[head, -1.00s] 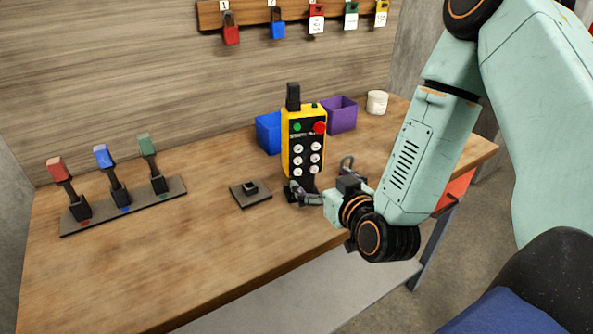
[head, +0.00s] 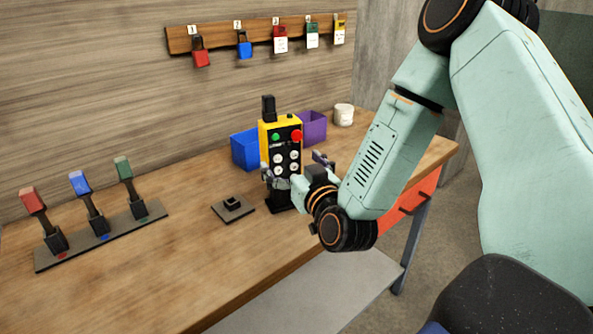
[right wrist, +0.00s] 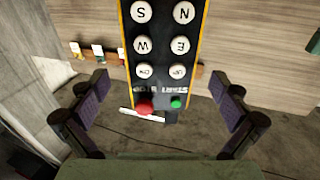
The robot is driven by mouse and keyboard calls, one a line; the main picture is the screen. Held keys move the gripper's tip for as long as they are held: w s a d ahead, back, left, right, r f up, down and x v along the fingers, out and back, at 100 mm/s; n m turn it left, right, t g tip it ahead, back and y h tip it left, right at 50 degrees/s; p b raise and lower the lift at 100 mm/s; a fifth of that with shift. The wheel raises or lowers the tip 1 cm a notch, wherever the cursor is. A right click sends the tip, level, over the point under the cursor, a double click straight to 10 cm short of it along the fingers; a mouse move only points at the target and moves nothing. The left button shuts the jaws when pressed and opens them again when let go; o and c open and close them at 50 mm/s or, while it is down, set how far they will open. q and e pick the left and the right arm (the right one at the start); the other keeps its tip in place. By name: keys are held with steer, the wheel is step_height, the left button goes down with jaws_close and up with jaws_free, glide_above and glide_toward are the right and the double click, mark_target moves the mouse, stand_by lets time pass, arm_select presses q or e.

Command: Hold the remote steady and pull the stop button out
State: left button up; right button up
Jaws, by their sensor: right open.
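The yellow and black remote (head: 267,150) stands upright on the table, with a black piece on top. Its red stop button (head: 297,135) is at the upper right of its face, beside a green button (head: 275,137); several white buttons sit below. My right gripper (head: 296,171) is open in front of the remote's lower half, one finger toward each side. In the right wrist view the remote (right wrist: 162,75) appears upside down between the spread fingers, apart from both, with the red stop button (right wrist: 145,107) near the bottom. My left gripper is not in view.
The blue bin (head: 244,150), purple bin (head: 314,128) and white cup (head: 344,115) stand behind the remote. A black plate with a knob (head: 233,209) and a lever rack (head: 105,238) lie to the left. Padlocks hang on a wall board (head: 260,35). The table's front (head: 190,280) is clear.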

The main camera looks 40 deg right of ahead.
mark_target(281, 158)
steer(key=w, duration=0.3)
steer(key=shift+w+a, duration=0.15)
steer(key=shift+a, duration=0.15)
steer(key=shift+w+d, duration=0.25)
steer(key=shift+d, duration=0.2)
steer(key=shift+w+d, duration=0.2)
steer(key=shift+d, duration=0.55)
steer(key=shift+w+a, duration=0.6)
steer(key=shift+a, duration=0.05)
steer(key=shift+s+d, duration=0.35)
steer(key=shift+d, duration=0.15)
steer(key=c, duration=0.5)
steer(key=shift+w+a, duration=0.25)
steer(key=shift+a, duration=0.2)
steer(key=c, duration=0.4)
steer(key=shift+s+d, duration=0.15)
steer(key=shift+d, duration=0.15)
steer(key=c, duration=0.6)
steer(key=shift+a, duration=0.15)
steer(key=shift+c, duration=0.6)
